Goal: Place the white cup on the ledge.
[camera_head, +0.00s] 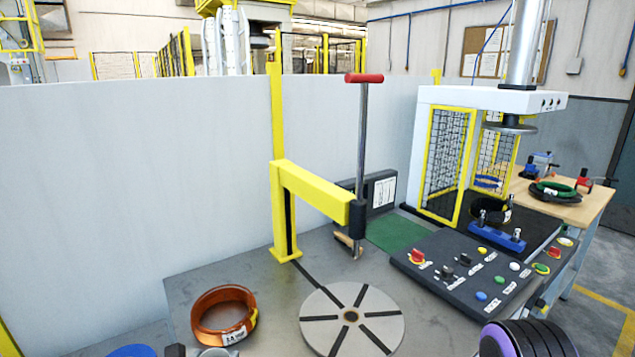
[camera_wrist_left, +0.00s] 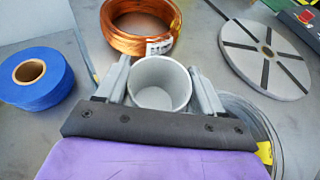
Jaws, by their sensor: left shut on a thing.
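The white cup (camera_wrist_left: 160,84) is in the left wrist view, its round opening facing the camera and its inside empty. My left gripper (camera_wrist_left: 160,70) is shut on it, with one grey finger on each side of the cup. In the head view only a small dark and grey part of this hand shows at the bottom edge, below the copper coil. I cannot tell which surface is the ledge. My right gripper is not in view.
The orange copper coil (camera_head: 223,316) lies on the grey table (camera_head: 250,285), beside the slotted round turntable (camera_head: 352,318). A blue tape roll (camera_wrist_left: 34,80) lies left of the cup. A yellow post with an arm (camera_head: 312,190) and a black control panel (camera_head: 482,272) stand behind.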

